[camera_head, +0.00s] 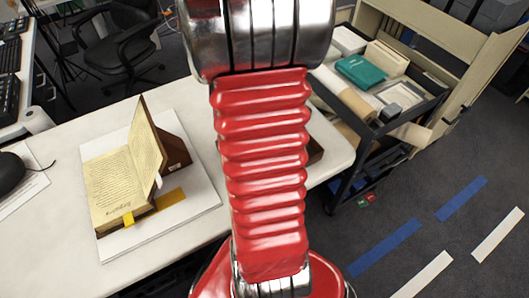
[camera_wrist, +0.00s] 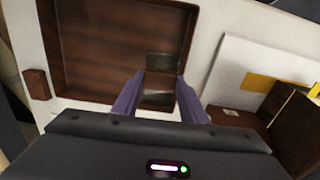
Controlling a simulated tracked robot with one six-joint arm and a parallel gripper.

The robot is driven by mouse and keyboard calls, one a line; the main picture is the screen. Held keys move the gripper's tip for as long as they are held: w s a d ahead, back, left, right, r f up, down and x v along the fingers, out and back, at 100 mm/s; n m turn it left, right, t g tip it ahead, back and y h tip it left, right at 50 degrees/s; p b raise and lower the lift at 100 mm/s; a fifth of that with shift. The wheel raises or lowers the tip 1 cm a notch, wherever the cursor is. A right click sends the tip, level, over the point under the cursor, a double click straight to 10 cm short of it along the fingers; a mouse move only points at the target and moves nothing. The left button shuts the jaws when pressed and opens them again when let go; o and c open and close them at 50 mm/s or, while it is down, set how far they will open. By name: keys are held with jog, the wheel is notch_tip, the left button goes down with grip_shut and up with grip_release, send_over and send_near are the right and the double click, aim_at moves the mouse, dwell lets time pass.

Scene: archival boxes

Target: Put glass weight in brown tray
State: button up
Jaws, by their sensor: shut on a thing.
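The brown tray (camera_wrist: 60,45) fills the upper left of the wrist view, with its open inside facing up. My gripper (camera_wrist: 160,80) has purple fingers and is shut on the glass weight (camera_wrist: 158,98), a clear, dark-greenish block between the fingertips. In the wrist view the weight overlaps the tray's lower right corner; its height over the tray floor is hard to tell. In the head view my red arm hides the gripper, the weight and most of the tray; only a dark brown bit of the tray (camera_head: 316,151) shows right of the arm.
An open book (camera_head: 125,178) lies on a white board (camera_head: 190,212) with a brown support, left of my arm. A cart (camera_head: 385,115) with boxes stands beyond the table.

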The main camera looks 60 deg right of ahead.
jog(key=shift+s+d, duration=0.15)
jog(key=shift+f, duration=0.15)
jog(key=shift+s+f, duration=0.1)
jog(key=shift+f, duration=0.25)
jog(key=shift+d+f, duration=0.1)
jog(key=shift+f, duration=2.3)
jog(key=shift+f, duration=2.1)
jog(key=shift+f, duration=0.1)
jog(key=o, duration=1.2)
